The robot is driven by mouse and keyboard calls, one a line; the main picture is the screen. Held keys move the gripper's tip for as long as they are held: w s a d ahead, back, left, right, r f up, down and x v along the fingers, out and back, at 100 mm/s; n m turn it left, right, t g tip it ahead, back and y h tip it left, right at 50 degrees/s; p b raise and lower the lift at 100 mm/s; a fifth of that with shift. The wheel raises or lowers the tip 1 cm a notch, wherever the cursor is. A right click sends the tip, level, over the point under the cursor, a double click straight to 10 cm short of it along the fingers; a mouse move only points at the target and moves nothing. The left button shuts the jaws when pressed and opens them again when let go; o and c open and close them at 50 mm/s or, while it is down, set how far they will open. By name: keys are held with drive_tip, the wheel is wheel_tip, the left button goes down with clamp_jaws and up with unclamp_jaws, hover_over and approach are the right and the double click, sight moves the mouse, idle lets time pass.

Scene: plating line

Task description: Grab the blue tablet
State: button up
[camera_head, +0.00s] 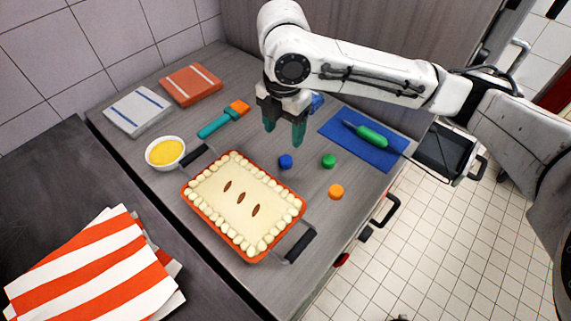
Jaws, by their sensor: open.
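The blue tablet (286,161) is a small round blue piece lying on the grey wooden counter, just above the pie dish. My gripper (284,134) has teal fingertips and hangs above the counter, pointing down. Its jaws are open and empty. The fingertips show just above the blue tablet in the picture, apart from it. Their exact height over the counter cannot be told.
A green tablet (329,161) and an orange tablet (336,191) lie right of the blue one. A pie in an orange dish (187,196) sits close below. A blue mat (337,124) bears a green-handled tool (369,136). A teal brush (219,121) lies left.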

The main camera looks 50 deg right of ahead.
sight(286, 159)
drive_tip(key=f, duration=0.5)
drive_tip(key=f+p, duration=0.1)
drive_tip(key=f, duration=0.3)
drive_tip(key=shift+s+d+f, duration=0.15)
drive_tip(key=shift+d+f, duration=0.05)
drive_tip(key=shift+f, duration=0.2)
drive_tip(key=c, duration=1.1)
drive_tip(key=shift+r, duration=0.15)
drive_tip(key=shift+r, duration=0.55)
drive_tip(key=s+r+p, duration=0.2)
drive_tip(key=s+r, duration=0.2)
drive_tip(key=s+r+p, duration=0.3)
drive_tip(key=s+r, duration=0.1)
drive_tip(key=s, duration=0.1)
drive_tip(key=s+r+p, duration=0.3)
drive_tip(key=s, duration=0.1)
drive_tip(key=shift+s+a+r, duration=0.4)
